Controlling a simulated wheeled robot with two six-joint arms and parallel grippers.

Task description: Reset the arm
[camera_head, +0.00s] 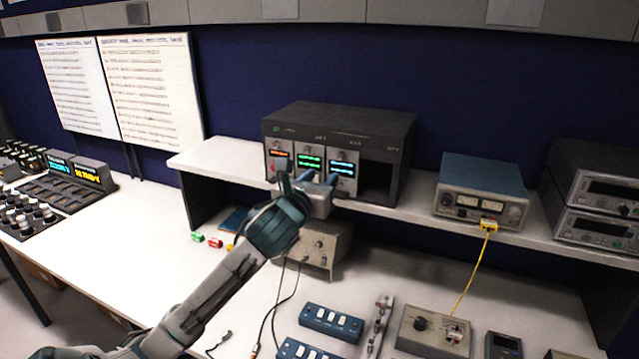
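My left arm reaches in from the lower left. Its gripper (319,178) is in front of the lower part of a dark rack (393,137) on the shelf. Its two blue fingertips look apart, with nothing clearly held between them. Three lit modules sit in the rack: one with an orange display (279,154), one with a green display (310,160) and one with a light blue display (342,168). The gripper partly hides their lower edges, and I cannot tell whether it touches them. The slot at the rack's right is dark and empty. My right gripper is not in view.
A white shelf (215,160) runs above the bench. A blue-topped meter box (482,180) with a yellow cable and stacked instruments (600,205) stand on it at right. A grey box (330,243) sits under the shelf.

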